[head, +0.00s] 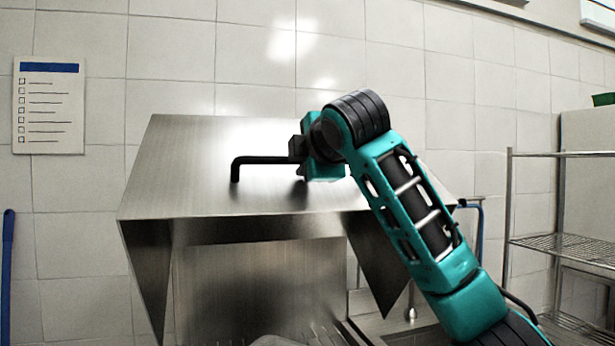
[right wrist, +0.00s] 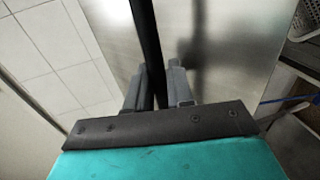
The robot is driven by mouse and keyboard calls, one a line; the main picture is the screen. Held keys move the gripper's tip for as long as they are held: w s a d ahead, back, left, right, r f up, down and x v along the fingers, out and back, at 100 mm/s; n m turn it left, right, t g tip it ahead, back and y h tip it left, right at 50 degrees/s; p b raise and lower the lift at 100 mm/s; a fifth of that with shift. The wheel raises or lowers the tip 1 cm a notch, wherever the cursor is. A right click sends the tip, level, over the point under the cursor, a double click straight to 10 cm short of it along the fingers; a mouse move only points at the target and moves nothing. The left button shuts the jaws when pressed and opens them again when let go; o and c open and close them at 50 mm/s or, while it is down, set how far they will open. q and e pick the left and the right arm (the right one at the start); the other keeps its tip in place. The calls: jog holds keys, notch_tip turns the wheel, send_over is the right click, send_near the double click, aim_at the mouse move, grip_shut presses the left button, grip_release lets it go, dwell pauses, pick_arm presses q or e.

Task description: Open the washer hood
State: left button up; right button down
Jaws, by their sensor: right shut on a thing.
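The washer hood (head: 190,190) is a brushed steel box in the middle of the head view. Its broad handle face is tilted, and an opening shows below its lower edge. A black bar handle (head: 262,160) is fixed to this face. My right gripper (head: 297,150) is shut on the handle near the bar's right part. In the right wrist view the black handle (right wrist: 146,45) runs between the two grey fingers of my right gripper (right wrist: 157,88). My gripper and wrist hide the handle's right end in the head view. My left gripper is not in view.
A wire shelf rack (head: 565,245) stands at the right. A checklist sheet (head: 48,105) hangs on the tiled wall, with a blue pole (head: 7,275) below left. The wall lies close behind the hood.

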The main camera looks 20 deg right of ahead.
jog(key=shift+r, duration=0.1)
dwell(0.3)
jog(key=c, duration=1.1)
grip_release()
jog(key=shift+w, duration=0.1)
jog(key=shift+c, duration=0.2)
jog(key=b+v, duration=0.2)
jog(key=v, duration=1.1)
